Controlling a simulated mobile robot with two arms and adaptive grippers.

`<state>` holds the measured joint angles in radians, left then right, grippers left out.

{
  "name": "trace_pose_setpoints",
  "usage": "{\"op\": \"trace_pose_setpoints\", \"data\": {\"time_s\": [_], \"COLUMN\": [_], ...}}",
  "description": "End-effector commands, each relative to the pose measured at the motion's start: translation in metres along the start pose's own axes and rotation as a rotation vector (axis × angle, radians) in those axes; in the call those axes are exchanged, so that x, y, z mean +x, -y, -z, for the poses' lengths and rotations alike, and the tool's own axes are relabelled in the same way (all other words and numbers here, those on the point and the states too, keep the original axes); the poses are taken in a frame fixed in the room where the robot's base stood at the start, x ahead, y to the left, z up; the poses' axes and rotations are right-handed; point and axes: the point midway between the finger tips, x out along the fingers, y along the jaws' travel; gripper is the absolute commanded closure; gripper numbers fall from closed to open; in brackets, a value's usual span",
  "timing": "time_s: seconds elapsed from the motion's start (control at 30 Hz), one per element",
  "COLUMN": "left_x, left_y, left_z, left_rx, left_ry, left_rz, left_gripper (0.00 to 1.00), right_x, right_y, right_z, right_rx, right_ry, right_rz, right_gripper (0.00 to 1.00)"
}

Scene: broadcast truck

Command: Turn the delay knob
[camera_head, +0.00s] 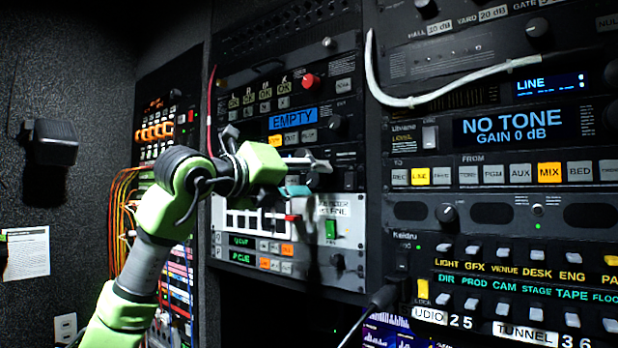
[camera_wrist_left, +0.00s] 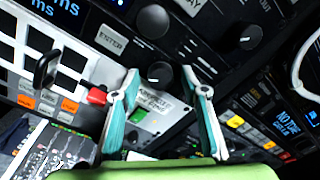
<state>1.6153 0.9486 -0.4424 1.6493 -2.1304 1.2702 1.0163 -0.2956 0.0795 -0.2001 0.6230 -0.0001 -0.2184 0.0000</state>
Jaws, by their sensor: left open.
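My left gripper (camera_head: 312,178) is open in front of the rack, over the lower part of the middle column. In the left wrist view its two teal-padded fingers (camera_wrist_left: 161,78) point at the panel. A small dark knob (camera_wrist_left: 160,74) shows in the gap between the fingertips, above a white label; I cannot tell whether they touch it. A larger black knob (camera_wrist_left: 153,22) sits beyond them beside the ENTER button, near a button label ending in "AY". Another black knob (camera_wrist_left: 250,37) is to the right. No full delay label is readable, so I cannot tell which is the delay knob.
A blue EMPTY display (camera_head: 293,119) and a red knob (camera_head: 311,81) are above the gripper. A green switch (camera_head: 331,229) is below it. A white cable (camera_head: 440,101) crosses the right rack. A dark cable plug (camera_head: 385,297) sticks out at lower right.

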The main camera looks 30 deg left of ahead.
Motion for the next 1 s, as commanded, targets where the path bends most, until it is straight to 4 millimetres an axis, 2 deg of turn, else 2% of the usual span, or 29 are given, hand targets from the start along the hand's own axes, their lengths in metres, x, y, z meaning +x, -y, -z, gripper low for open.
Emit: {"op": "trace_pose_setpoints", "data": {"time_s": [0.1,0.23,0.27,0.67,1.0], "left_x": [0.000,0.000,0.000,0.000,0.000], "left_y": [0.000,0.000,0.000,0.000,0.000], "left_z": [0.001,0.001,0.001,0.000,-0.001], "left_rx": [0.000,0.000,0.000,0.046,0.280], "left_ry": [-0.001,-0.001,-0.001,-0.003,-0.010], "left_rz": [0.000,0.000,0.000,-0.001,-0.008], "left_gripper": [0.59,0.93,0.98,0.98,0.98], "right_x": [0.000,0.000,0.000,-0.002,-0.012], "right_y": [0.001,0.002,0.002,0.001,0.001], "right_z": [-0.005,-0.008,-0.008,-0.007,-0.006], "right_rx": [0.000,0.000,0.000,0.000,0.000], "right_ry": [0.008,0.011,0.012,0.012,0.011], "right_rz": [0.001,0.002,0.002,0.002,0.001], "right_gripper": [0.60,0.60,0.60,0.60,0.60]}}
